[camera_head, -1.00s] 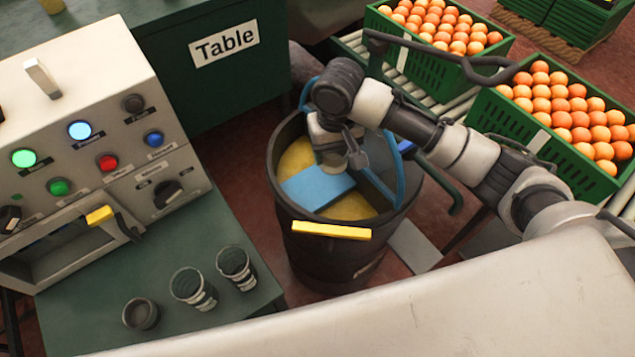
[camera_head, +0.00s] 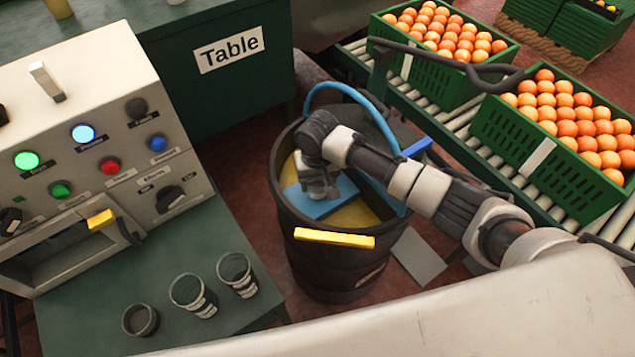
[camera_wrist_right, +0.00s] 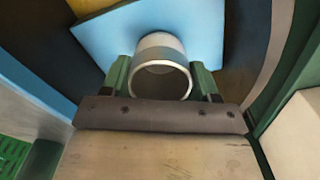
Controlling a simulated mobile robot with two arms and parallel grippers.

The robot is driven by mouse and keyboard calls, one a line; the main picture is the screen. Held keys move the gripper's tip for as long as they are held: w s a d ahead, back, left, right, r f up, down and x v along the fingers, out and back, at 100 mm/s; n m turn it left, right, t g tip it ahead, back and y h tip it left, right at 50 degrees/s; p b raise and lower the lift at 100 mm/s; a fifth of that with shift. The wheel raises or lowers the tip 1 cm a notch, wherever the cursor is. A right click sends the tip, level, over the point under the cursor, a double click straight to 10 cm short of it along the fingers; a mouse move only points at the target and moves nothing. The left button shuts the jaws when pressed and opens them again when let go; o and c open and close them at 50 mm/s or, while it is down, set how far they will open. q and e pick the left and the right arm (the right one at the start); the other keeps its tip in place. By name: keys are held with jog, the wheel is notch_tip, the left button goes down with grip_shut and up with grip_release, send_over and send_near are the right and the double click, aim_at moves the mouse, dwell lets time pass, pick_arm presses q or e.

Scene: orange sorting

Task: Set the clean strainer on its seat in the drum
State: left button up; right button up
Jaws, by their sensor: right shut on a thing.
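The drum (camera_head: 290,262) is a dark open barrel with yellow contents and a blue flat piece (camera_head: 343,187) inside. My right gripper (camera_head: 318,188) reaches down inside the drum's rim, over the blue piece. In the right wrist view its two green fingers (camera_wrist_right: 162,80) are shut on a pale, hollow round piece (camera_wrist_right: 160,47), which I take for the strainer. The blue piece (camera_wrist_right: 110,38) lies just beyond it there. I cannot tell whether the strainer touches the blue piece. Its seat cannot be made out. My left gripper is not in view.
A blue hose (camera_head: 372,103) arches over the drum. A yellow bar (camera_head: 335,239) and a blue bar (camera_head: 417,148) sit at its rim. Left is a control panel (camera_head: 75,100) with several cups (camera_head: 190,296) before it. Orange crates (camera_head: 535,168) stand on rollers at right.

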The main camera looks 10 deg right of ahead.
jog(key=shift+f, duration=0.55)
jog(key=shift+f, duration=0.15)
jog(key=o, duration=1)
notch_tip(320, 180, up, 12)
jog(key=shift+r+p, duration=0.2)
jog(key=shift+p, duration=0.65)
